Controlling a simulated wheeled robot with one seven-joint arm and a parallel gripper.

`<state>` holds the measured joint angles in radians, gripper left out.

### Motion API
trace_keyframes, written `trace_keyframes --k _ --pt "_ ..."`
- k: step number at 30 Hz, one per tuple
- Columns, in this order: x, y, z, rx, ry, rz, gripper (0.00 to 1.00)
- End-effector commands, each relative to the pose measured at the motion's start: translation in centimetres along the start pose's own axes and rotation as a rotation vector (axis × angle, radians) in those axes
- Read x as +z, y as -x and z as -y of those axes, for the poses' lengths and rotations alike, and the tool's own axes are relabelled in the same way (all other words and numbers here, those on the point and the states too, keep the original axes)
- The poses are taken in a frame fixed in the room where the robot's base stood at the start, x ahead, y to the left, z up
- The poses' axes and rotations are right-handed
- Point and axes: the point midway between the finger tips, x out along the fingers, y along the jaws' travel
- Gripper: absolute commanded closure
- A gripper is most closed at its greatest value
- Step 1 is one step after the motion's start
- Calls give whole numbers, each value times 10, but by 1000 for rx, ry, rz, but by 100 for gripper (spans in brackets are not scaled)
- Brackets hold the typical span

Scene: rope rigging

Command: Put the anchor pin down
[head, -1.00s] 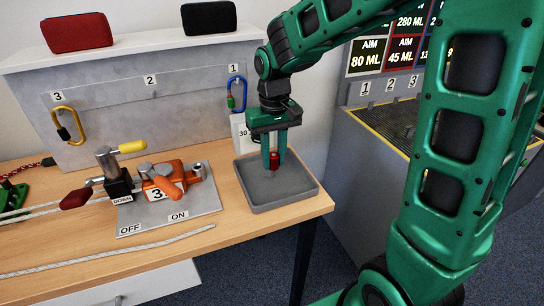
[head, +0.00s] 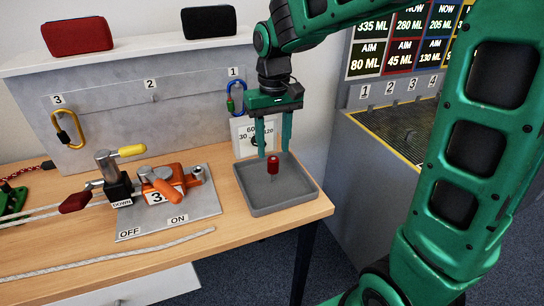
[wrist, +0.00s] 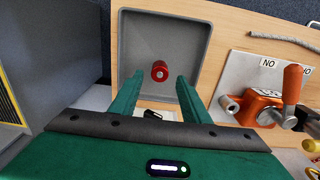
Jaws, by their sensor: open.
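The anchor pin (head: 273,164) has a red head and a thin grey shank, and it is in the grey tray (head: 285,207) at the right end of the bench. Its red head also shows in the wrist view (wrist: 160,70), inside the tray (wrist: 196,25). My gripper (head: 273,154) is open above the tray, its green fingers apart on either side and slightly above the pin. In the wrist view the open fingers (wrist: 153,78) point toward the pin, and nothing is held between them. I cannot tell whether the pin stands fully upright.
An orange clutch (head: 163,187) marked 3 and a lever with a yellow handle (head: 130,149) stand left of the tray. A white rope (head: 110,253) lies along the front. A dial card (head: 251,137) and a blue carabiner (head: 236,94) are behind the tray.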

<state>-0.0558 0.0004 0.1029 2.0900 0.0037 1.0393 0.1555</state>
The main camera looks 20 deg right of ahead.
Motion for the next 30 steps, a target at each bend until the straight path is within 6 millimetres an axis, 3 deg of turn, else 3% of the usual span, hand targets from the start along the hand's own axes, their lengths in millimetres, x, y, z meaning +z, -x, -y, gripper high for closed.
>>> trace_keyframes --k 3,9,21,23,26,30 --pt "-1 25 0 0 0 -4 58" --pt "0 54 0 0 0 -1 58" --pt "3 66 -4 2 -9 0 58" --pt "10 64 -15 5 -31 0 58" --pt "37 58 -51 14 -109 -4 58" --pt "103 38 -114 22 -267 -4 58"
